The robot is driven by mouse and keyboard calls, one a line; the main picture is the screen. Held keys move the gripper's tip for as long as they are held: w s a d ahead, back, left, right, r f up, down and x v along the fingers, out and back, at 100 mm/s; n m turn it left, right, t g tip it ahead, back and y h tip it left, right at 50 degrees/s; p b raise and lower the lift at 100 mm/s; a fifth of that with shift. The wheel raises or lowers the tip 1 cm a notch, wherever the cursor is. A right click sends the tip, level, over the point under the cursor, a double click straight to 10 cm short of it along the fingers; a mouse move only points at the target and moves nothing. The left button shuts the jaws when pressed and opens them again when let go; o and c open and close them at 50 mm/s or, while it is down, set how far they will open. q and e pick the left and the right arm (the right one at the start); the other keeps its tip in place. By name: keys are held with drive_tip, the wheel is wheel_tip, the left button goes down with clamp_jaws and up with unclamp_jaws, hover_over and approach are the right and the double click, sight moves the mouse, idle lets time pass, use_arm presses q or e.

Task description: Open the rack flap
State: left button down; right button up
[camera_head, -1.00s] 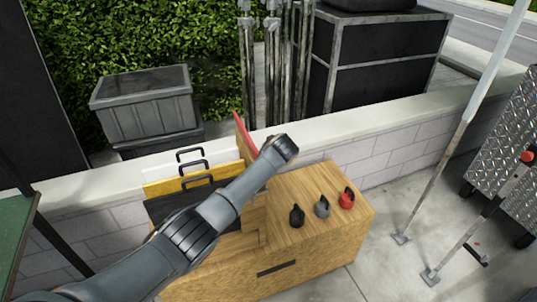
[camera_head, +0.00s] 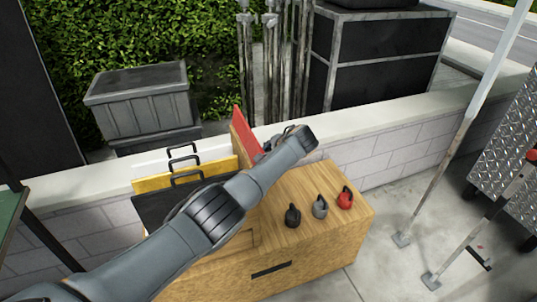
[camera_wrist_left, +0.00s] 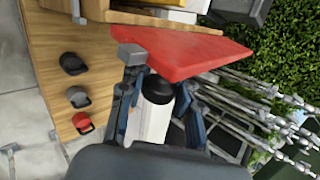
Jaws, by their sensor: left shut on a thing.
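The wooden rack holds upright boards with black handles, among them a yellow board (camera_head: 160,182). A red-faced flap (camera_head: 246,130) stands tilted up at the right end of the boards. In the left wrist view the red flap (camera_wrist_left: 190,50) crosses just beyond my fingers. My left gripper (camera_wrist_left: 158,75) is shut on the flap near its edge, with a grey fingertip pad against the red face. The exact contact is partly hidden. In the head view my forearm covers part of the rack, and the fingertips are hardly visible. My right gripper is in neither view.
Black (camera_head: 292,216), grey (camera_head: 320,207) and red (camera_head: 345,198) kettlebell-like objects stand on the wooden top (camera_head: 308,185) right of my arm. A low wall (camera_head: 350,118) runs behind. Metal poles (camera_head: 275,65) and a grey crate (camera_head: 140,98) stand beyond it.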

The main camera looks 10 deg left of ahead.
use_arm(q)
drive_tip(key=shift+d, duration=0.1)
drive_tip(key=c, duration=0.9)
unclamp_jaws()
drive_tip(key=shift+c, duration=0.2)
drive_tip(key=v, duration=1.2)
drive_tip(key=shift+r, duration=0.1)
